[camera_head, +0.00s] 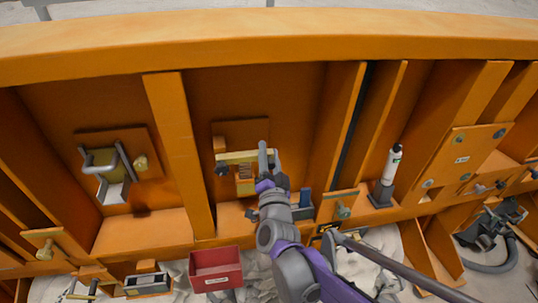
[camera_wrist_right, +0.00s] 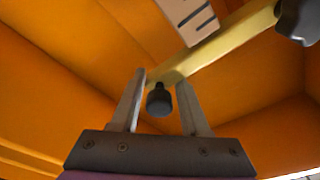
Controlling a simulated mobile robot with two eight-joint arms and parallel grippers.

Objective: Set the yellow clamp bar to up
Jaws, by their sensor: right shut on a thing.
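The yellow clamp bar (camera_head: 240,156) lies nearly level across a bracket in the middle bay of the orange frame. It also shows in the right wrist view (camera_wrist_right: 225,40), running slantwise to a dark grey piece at upper right. My right gripper (camera_head: 269,160) is at the bar's right end in the head view. In the wrist view its two fingers (camera_wrist_right: 162,80) stand on either side of the bar's near end, shut on it, with a black knob (camera_wrist_right: 159,100) between them. My arm hides part of the area below the bar. My left gripper is not in view.
A grey handle clamp (camera_head: 103,165) sits in the left bay. A red bin (camera_head: 216,269) is below. A white cylinder (camera_head: 392,164) stands to the right. Orange ribs (camera_head: 180,150) flank the middle bay.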

